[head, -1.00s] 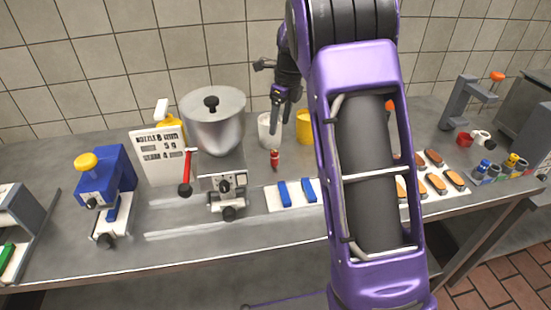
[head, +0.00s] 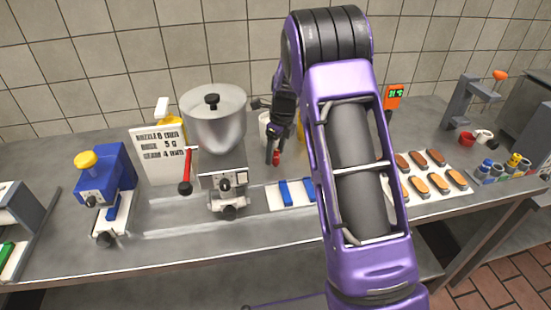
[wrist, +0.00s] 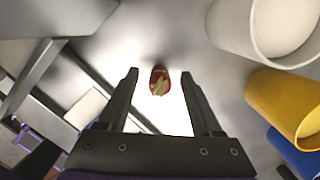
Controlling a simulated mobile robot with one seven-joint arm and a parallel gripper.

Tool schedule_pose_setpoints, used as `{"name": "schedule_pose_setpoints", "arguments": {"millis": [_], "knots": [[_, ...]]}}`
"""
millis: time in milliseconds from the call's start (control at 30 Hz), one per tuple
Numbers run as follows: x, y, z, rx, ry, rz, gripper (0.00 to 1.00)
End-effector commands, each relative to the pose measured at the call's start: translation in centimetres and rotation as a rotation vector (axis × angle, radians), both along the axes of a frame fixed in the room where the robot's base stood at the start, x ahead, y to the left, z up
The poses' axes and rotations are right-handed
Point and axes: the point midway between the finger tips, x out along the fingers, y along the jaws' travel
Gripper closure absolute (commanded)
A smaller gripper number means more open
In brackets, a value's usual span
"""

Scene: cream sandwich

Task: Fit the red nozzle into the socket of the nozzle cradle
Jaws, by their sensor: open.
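A small red piece with a pale yellow end, which I take for the red nozzle (wrist: 159,74), lies in line between my fingertips in the wrist view. My gripper (wrist: 159,85) is open, with clear gaps on both sides of it. In the head view the red nozzle (head: 276,158) shows at the tips of my gripper (head: 272,153), partly hidden by a finger.
A steel hopper machine (head: 215,122) with a red-handled lever (head: 187,165) stands left of my gripper. A white cup (wrist: 232,30) and a yellow cup (wrist: 285,100) stand close by. A tray of biscuits (head: 405,197) lies between my arm and the rack.

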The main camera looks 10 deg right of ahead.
Motion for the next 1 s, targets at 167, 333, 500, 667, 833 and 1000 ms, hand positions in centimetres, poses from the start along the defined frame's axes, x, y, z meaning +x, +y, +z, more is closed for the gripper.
{"name": "schedule_pose_setpoints", "arguments": {"millis": [167,333,500,667,833,1000], "knots": [[0.0,0.0,0.1,-0.001,-0.001,0.000,0.41],[0.0,0.0,0.1,0.000,0.000,0.000,0.71],[0.0,0.0,0.1,0.000,0.000,0.000,1.00],[0.0,0.0,0.1,0.001,-0.001,0.000,1.00],[0.0,0.0,0.2,0.000,-0.002,0.001,1.00],[0.1,0.0,2.0,0.000,-0.004,0.002,1.00]]}}
